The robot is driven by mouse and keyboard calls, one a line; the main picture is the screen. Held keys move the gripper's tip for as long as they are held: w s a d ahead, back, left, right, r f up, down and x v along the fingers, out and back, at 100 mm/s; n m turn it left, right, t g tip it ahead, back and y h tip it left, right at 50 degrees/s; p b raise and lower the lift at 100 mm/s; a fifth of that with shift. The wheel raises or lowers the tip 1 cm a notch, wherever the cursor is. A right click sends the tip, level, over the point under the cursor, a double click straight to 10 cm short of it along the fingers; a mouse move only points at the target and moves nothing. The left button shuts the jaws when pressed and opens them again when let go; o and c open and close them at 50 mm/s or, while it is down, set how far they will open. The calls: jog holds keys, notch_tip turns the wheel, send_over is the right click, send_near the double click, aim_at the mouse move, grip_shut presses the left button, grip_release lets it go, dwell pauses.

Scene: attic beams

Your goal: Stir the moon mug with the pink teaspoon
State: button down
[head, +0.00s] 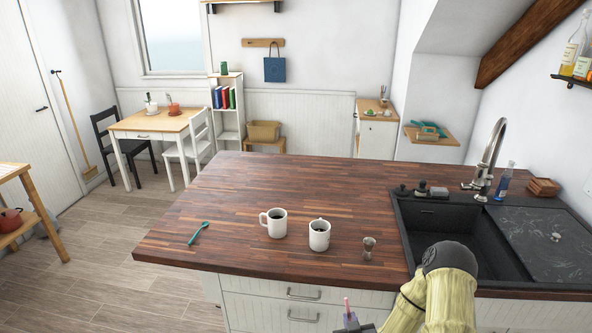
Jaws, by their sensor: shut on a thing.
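Two white mugs with dark contents stand upright on the wooden counter (240,185), a left mug (278,226) and a right mug (319,238). No moon picture shows on either, so I cannot tell which is the moon mug. My gripper (351,325) is at the bottom edge, in front of the counter and partly cut off. It is shut on the pink teaspoon (347,306), of which only a thin pink upright part shows. The spoon is apart from both mugs.
A teal spoon (198,233) lies on the counter left of the mugs. A small metal cup (369,248) stands right of them. The dark sink (427,222) with a tall tap (490,155) is at the right. The counter behind the mugs is clear.

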jog(key=s+f, duration=0.4)
jog(key=f, duration=0.1)
jog(key=shift+s+f, duration=0.2)
